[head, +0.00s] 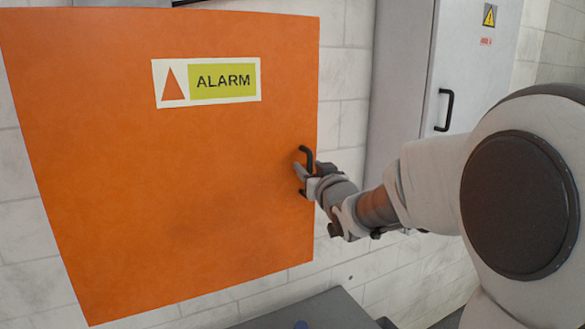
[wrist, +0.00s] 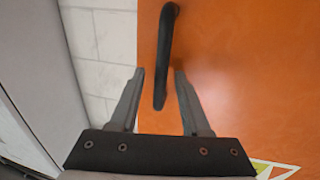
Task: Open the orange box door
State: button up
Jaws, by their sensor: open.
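The orange box door (head: 180,190) fills the left of the head view, with an ALARM label (head: 207,81) on its upper part. It looks closed, though its frame is hardly visible. Its black bar handle (head: 307,158) is near the right edge; in the wrist view the handle (wrist: 165,55) stands near the door's edge. In the wrist view my gripper (wrist: 159,72) is open, with one finger on each side of the handle's lower end. The fingers appear apart from the handle; contact cannot be told.
A grey cabinet (head: 402,80) with a black handle (head: 444,110) and warning sign stands right of the orange box. A white brick wall (head: 345,90) is behind. A dark grey surface (head: 320,312) lies low under the door.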

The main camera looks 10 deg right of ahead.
jog(key=shift+c, duration=0.2)
grip_shut()
dwell(1.1)
